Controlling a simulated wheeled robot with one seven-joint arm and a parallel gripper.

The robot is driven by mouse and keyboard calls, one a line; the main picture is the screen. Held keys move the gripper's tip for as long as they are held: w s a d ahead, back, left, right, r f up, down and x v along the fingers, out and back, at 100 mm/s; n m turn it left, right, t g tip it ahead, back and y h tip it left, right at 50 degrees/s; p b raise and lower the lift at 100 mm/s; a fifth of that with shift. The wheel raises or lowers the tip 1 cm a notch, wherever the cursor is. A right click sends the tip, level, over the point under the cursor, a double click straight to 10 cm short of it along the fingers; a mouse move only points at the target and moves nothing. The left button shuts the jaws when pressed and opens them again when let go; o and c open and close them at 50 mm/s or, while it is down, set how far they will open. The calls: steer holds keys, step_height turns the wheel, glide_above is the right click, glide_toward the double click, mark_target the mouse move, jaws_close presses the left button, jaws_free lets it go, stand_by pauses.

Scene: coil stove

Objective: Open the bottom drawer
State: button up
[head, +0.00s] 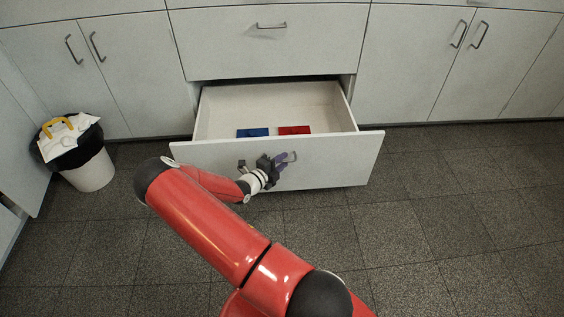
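The bottom drawer (350,151) is pulled well out from the cabinet in the head view. A blue item (252,132) and a red item (295,130) lie inside it toward the front. My gripper (281,161) is at the drawer's front, at the handle (290,156). The wrist and fingers partly cover the handle, and I cannot tell whether the fingers are closed on it or only beside it.
A closed drawer (265,50) is above. Closed cabinet doors (413,60) flank it. A waste bin (90,172) with a black liner and papers stands at the left. The tiled floor (440,230) is clear at the right.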

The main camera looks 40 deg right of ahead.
steer(key=v, duration=0.7)
steer(key=shift+a, duration=0.2)
steer(key=s+a+r+n+y, duration=0.5)
steer(key=s+a+r+n, duration=0.2)
steer(key=r+n, duration=0.3)
steer(key=s+a+r+n+t+y, duration=0.1)
steer(key=s+a+r+n+y, duration=0.4)
steer(key=s+r+n, duration=0.4)
steer(key=s+a+r+n+t+y, duration=0.1)
steer(key=s+a+r+n+y, duration=0.5)
steer(key=r+n, duration=0.6)
step_height(320, 180, up, 5)
steer(key=s+a, duration=0.2)
steer(key=shift+s+a+f+n, duration=0.2)
steer(key=shift+s+a+n, duration=0.05)
steer(key=shift+a+n, duration=0.05)
